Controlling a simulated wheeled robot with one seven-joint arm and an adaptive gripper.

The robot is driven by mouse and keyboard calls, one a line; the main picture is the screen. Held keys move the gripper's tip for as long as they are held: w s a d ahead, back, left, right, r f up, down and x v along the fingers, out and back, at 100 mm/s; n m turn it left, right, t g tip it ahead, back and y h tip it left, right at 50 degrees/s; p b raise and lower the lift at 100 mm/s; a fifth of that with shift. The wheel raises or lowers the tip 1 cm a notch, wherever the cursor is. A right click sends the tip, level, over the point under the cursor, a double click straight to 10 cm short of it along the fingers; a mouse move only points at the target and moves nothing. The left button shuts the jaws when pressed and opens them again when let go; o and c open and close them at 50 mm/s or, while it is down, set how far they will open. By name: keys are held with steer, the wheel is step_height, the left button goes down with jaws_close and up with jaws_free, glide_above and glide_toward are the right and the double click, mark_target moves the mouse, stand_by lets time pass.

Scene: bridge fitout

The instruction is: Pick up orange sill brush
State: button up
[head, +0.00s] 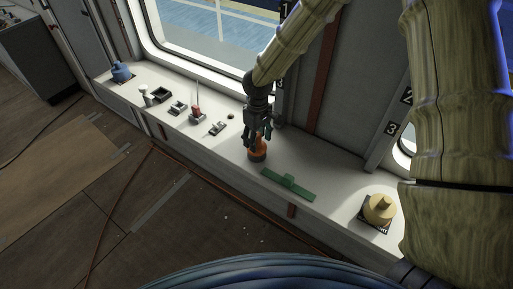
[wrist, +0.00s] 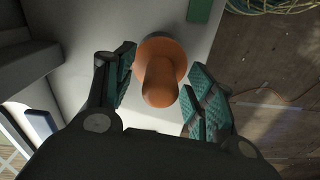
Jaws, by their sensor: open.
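The orange sill brush (head: 257,154) stands on the white window sill (head: 330,197), near its middle, with a dark lower part in the head view. In the wrist view the orange brush (wrist: 160,82) shows a round base and an upright handle pointing toward the camera. My gripper (head: 259,140) is directly above and around it, pointing down. In the wrist view my gripper (wrist: 158,92) is open, with one teal-padded finger on each side of the brush. A gap shows between the right finger and the brush. The left finger is close to the base, and I cannot tell whether it touches.
A green flat piece with a raised handle (head: 288,186) lies just right of the brush. A yellow knobbed object (head: 379,208) is farther right. Left along the sill are small fittings (head: 217,128), a red item (head: 196,113) and a blue object (head: 121,71). The window wall rises behind.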

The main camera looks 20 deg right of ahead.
jaws_close()
steer(key=shift+r, duration=0.1)
steer(key=shift+r+b, duration=1.65)
steer(key=shift+r, duration=3.3)
